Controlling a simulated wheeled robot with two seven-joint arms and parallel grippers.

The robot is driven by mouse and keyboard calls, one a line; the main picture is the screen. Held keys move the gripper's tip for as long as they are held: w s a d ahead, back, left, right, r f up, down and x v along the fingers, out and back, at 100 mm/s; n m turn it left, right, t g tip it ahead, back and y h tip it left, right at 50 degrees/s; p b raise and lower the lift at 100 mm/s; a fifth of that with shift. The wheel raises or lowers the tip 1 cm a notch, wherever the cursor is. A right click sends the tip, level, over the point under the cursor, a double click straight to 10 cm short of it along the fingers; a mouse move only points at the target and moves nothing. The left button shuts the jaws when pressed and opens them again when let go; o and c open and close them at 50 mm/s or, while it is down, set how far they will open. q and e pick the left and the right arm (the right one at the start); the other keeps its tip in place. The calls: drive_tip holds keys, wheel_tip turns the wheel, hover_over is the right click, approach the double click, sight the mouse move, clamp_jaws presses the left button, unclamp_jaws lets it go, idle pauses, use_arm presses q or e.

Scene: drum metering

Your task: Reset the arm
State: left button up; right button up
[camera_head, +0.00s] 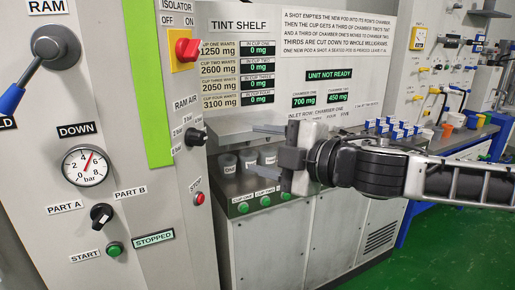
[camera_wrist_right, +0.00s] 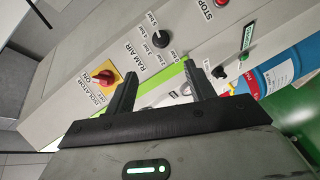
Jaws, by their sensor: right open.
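My right gripper (camera_head: 256,151) reaches in from the right in the head view. Its two dark fingers point left and stand apart with nothing between them. It is in front of the tint shelf, level with the small cups (camera_head: 249,159), and hides part of the shelf. I cannot tell whether it touches the shelf. In the right wrist view the open fingers (camera_wrist_right: 161,68) point toward the panel with the isolator knob (camera_wrist_right: 103,77) and the ram air knob (camera_wrist_right: 159,40). My left gripper is not in view.
The grey control column (camera_head: 115,220) stands at the left with a pressure gauge (camera_head: 86,166), a blue-handled ram lever (camera_head: 12,98) and a red isolator switch (camera_head: 188,49). Blue-and-white boxes (camera_head: 397,128) sit on the bench at the right. Green floor (camera_head: 430,245) is clear at the lower right.

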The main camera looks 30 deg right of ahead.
drive_tip(key=a+f+m+g, duration=0.25)
drive_tip(key=f+m, duration=0.45)
drive_tip(key=f, duration=1.4)
drive_tip(key=s+a+f+m+g+h, duration=0.1)
drive_tip(key=s+a+f+m, duration=0.3)
drive_tip(key=s+f, duration=0.4)
drive_tip(key=s+a+f+m+g+h, duration=0.2)
drive_tip(key=s+f, duration=0.6)
drive_tip(key=f, duration=0.5)
drive_tip(key=a+m, duration=0.1)
drive_tip(key=m, duration=0.1)
drive_tip(key=shift+s+a+f+m, duration=0.3)
drive_tip(key=shift+a, duration=0.1)
